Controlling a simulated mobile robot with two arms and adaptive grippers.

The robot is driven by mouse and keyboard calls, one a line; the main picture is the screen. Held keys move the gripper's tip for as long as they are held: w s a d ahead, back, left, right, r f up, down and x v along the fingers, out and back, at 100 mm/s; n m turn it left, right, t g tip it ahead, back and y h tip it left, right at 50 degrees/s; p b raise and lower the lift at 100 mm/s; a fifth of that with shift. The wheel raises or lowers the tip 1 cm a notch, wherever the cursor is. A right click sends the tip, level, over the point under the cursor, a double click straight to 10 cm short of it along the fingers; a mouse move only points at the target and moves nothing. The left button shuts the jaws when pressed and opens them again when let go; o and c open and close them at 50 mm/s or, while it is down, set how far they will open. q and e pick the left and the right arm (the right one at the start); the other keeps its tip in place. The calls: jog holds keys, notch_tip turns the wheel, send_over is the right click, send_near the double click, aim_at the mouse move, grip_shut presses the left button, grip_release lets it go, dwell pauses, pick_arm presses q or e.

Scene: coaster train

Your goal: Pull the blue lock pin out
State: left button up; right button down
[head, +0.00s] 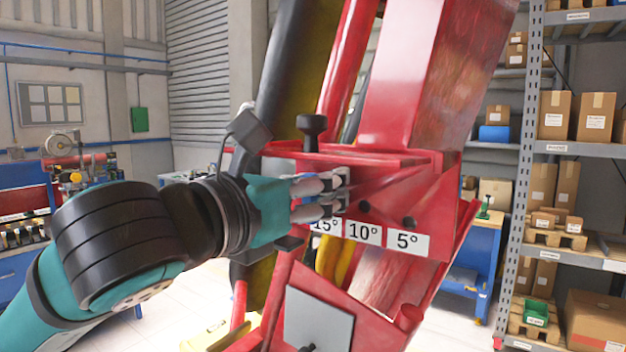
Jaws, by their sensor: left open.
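My left gripper (338,191) reaches in from the left with its fingertips at the front face of the red bracket (385,190). It is open, in front of the spot above the 15° label (326,227). I cannot make out the blue lock pin; the fingers cover that spot and may hide it. Empty-looking dark holes show above the 10° label (363,233) and the 5° label (407,241). A black knob (312,126) stands upright on top of the bracket. My right gripper is not in view.
A tilted red beam (415,75) and a dark cylinder (290,70) rise behind the bracket. A grey plate (318,320) sits on red structure below. Shelves with cartons (556,115) stand at right, a blue workbench (485,235) behind. Open floor shows at lower left.

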aim_at(306, 198)
pick_arm(q)
grip_shut()
jog(key=shift+s+a+f+b, duration=0.1)
jog(key=shift+s+a+b, duration=0.1)
jog(key=shift+b, duration=0.15)
jog(key=shift+f+b+v, duration=0.1)
jog(key=shift+b+v, duration=0.95)
jog(key=shift+v, duration=0.3)
jog(key=shift+f+b+v, duration=0.15)
jog(key=shift+b+v, duration=0.85)
jog(key=shift+v, duration=0.4)
jog(key=shift+s+a+f+b, duration=0.15)
jog(key=shift+s+a+b, duration=0.1)
jog(key=shift+s+b, duration=0.2)
jog(key=b+v, duration=0.1)
jog(key=v, duration=0.3)
jog(key=shift+f+b, duration=0.15)
jog(key=shift+b, duration=0.25)
